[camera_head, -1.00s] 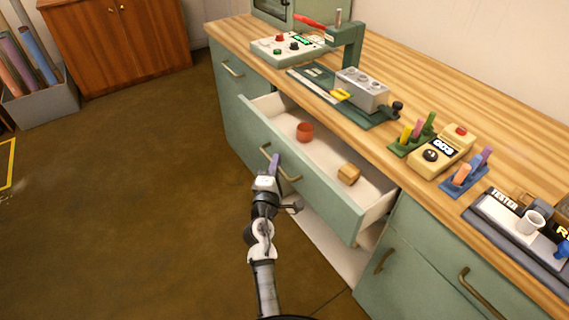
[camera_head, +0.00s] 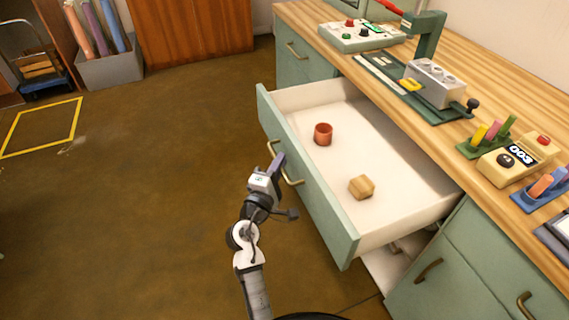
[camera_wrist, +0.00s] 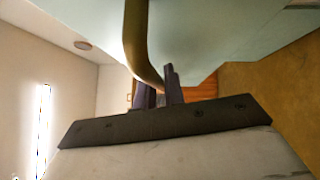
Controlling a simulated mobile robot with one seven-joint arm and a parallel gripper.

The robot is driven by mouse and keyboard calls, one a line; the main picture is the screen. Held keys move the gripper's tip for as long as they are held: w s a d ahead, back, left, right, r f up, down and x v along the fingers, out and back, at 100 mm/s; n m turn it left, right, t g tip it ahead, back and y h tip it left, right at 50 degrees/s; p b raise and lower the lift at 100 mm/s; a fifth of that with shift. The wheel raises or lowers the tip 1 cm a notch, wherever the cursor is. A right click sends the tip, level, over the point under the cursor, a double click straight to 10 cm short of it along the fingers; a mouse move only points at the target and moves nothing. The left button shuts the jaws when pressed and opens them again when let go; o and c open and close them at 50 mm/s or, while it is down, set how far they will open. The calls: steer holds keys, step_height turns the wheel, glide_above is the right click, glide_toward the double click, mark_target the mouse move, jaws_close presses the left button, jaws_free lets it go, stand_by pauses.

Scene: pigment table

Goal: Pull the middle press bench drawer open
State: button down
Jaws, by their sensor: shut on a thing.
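The middle press bench drawer (camera_head: 318,212) stands well out from the bench in the head view, its white inside showing. Its brass handle (camera_head: 291,181) is on the green front. My gripper (camera_head: 277,164) is at the handle, shut on it. In the wrist view my gripper's dark fingers (camera_wrist: 160,92) meet the curved handle bar (camera_wrist: 136,42) in front of the pale green drawer front (camera_wrist: 205,35). A red-orange cup (camera_head: 323,134) and a small wooden block (camera_head: 361,187) lie in the drawer, apart from each other.
Closed green cabinet fronts (camera_head: 440,265) flank the drawer.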

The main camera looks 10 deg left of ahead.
steer(key=shift+a, duration=0.1)
steer(key=c, duration=1.5)
jaws_free()
steer(key=shift+s, duration=0.1)
